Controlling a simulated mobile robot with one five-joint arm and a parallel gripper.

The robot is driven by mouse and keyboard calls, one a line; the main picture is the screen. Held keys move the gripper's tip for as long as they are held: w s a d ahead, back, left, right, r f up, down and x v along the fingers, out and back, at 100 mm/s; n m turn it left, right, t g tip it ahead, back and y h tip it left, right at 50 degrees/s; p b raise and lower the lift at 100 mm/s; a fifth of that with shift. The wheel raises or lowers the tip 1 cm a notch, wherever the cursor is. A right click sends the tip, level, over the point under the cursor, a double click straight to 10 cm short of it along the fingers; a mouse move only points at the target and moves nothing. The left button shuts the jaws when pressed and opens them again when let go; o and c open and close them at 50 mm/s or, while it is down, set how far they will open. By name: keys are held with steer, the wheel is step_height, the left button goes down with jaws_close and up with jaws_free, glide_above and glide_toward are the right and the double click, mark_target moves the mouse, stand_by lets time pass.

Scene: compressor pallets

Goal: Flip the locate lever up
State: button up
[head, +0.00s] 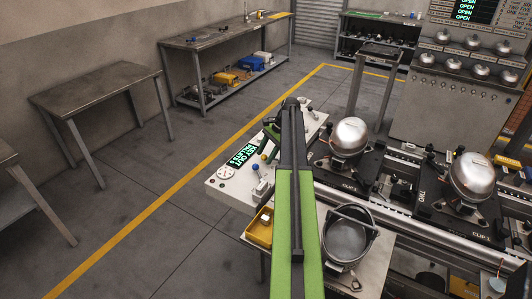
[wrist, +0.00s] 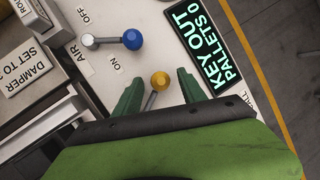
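A lever with a yellow ball knob (wrist: 160,80) stands on the white control panel (head: 222,188), between my gripper's fingertips in the wrist view. Its label is hidden, so I cannot tell whether it is the locate lever. My gripper (wrist: 161,92) is open; its two green fingers are on either side of the knob, with a visible gap on both sides. A second lever, with a blue ball knob (wrist: 132,39), lies up and left of it, beside the words AIR, OFF and ON. In the head view my arm hides much of the panel.
A display (wrist: 215,50) reading KEY OUT and PALLETS 0 is right of the fingers. A damper label plate (wrist: 29,63) and raised housings are at the left. In the head view, a bucket (head: 346,241) and a yellow tray (head: 259,228) stand near the panel.

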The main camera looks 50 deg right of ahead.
steer(key=shift+r, duration=0.1)
steer(key=p+v, duration=1.5)
steer(key=v, duration=0.2)
steer(key=shift+p, duration=0.4)
steer(key=shift+d+r, duration=0.1)
steer(key=shift+s, duration=0.1)
